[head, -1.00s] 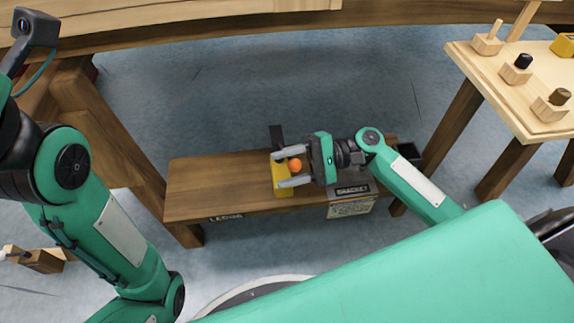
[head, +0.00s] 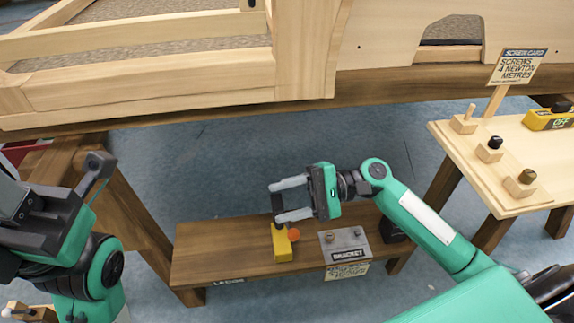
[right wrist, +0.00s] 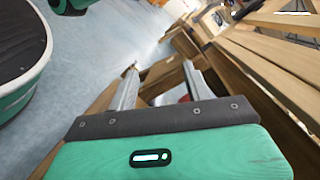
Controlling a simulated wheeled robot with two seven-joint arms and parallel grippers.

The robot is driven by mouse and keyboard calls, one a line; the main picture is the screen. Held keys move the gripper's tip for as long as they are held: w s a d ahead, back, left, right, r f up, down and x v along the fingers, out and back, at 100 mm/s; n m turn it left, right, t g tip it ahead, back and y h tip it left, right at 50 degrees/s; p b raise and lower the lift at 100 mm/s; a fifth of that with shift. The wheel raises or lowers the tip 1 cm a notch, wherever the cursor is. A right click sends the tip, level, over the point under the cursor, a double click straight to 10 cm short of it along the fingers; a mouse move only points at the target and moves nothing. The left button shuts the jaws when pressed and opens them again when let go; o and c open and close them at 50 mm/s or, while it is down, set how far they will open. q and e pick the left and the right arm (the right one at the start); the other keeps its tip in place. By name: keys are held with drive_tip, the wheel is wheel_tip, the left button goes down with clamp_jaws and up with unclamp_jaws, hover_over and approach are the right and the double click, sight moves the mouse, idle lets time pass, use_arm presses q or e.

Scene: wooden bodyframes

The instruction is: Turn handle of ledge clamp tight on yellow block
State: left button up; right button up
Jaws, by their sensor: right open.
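The yellow block (head: 282,245) sits on the low wooden ledge (head: 215,255). A round orange knob (head: 294,235), which looks like the clamp's handle, is at the block's right side. A dark part of the clamp (head: 279,223) shows at the block's far end, partly hidden by a finger. My right gripper (head: 277,201) is open, its fingers pointing left, beyond and apart from the orange knob, with nothing seen between them. In the right wrist view the two fingers (right wrist: 160,68) are spread apart; I cannot make out the knob there.
A grey plate labelled BRACKET (head: 345,243) lies right of the block, with a dark box (head: 393,229) beyond it. A pale table with pegs (head: 490,170) stands at the right. A large wooden frame (head: 180,75) on a beam spans the back.

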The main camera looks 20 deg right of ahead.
wheel_tip(320, 180, up, 6)
drive_tip(key=p, duration=0.2)
drive_tip(key=shift+r, duration=0.15)
idle(0.4)
